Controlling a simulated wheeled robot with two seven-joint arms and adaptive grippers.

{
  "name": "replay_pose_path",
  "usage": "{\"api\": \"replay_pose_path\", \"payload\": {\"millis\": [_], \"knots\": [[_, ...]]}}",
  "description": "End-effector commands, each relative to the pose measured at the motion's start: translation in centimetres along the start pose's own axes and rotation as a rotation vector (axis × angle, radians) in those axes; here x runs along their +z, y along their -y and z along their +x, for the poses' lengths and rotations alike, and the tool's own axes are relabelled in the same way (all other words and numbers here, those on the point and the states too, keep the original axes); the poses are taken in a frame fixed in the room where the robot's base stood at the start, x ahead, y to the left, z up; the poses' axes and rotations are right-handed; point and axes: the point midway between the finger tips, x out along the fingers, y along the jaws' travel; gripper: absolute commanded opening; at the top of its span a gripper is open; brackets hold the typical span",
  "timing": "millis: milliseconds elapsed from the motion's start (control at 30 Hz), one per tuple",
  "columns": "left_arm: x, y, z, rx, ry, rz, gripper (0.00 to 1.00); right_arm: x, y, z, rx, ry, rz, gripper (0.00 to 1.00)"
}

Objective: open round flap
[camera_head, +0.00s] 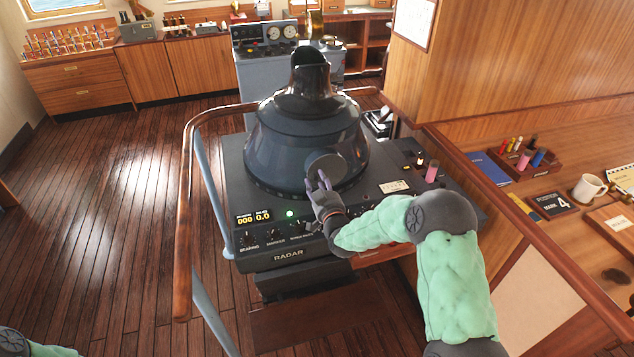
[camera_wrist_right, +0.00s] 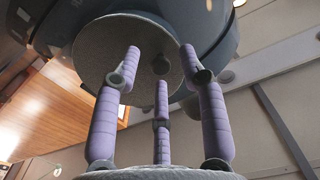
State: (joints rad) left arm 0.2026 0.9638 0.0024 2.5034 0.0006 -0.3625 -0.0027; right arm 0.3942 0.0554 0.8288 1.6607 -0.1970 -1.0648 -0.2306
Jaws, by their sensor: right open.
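The round flap (camera_head: 325,167) is a dark grey disc on the front of the dark radar hood (camera_head: 290,140), above the panel marked RADAR. It looks closed against the hood. In the right wrist view the round flap (camera_wrist_right: 125,55) fills the upper middle, with a small round spot near its centre. My right gripper (camera_head: 322,182) is at the flap's lower front edge. Its purple fingers (camera_wrist_right: 160,75) are spread open in front of the disc, and I cannot tell whether they touch it. My left gripper is out of view; only a bit of my left arm shows at the bottom left.
The radar console (camera_head: 400,190) has knobs and lit displays at its front edge. A wooden handrail (camera_head: 187,200) curves around its left side. A desk with a white mug (camera_head: 588,188) and a marker box (camera_head: 530,155) stands at the right. The floor at left is clear.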

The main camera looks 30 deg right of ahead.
Motion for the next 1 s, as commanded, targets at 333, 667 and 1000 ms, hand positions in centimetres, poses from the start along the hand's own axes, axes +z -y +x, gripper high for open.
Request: {"api": "replay_pose_path", "payload": {"millis": [333, 667, 1000], "knots": [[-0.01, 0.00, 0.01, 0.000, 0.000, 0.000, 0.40, 0.01, 0.01, 0.84, 0.000, 0.001, 0.000, 0.42], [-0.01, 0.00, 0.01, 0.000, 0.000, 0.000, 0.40, 0.05, 0.01, 0.81, 0.000, 0.001, 0.001, 0.00], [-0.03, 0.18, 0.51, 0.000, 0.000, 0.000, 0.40, 0.26, -0.18, 0.42, -0.026, 0.003, 0.001, 0.00]]}}
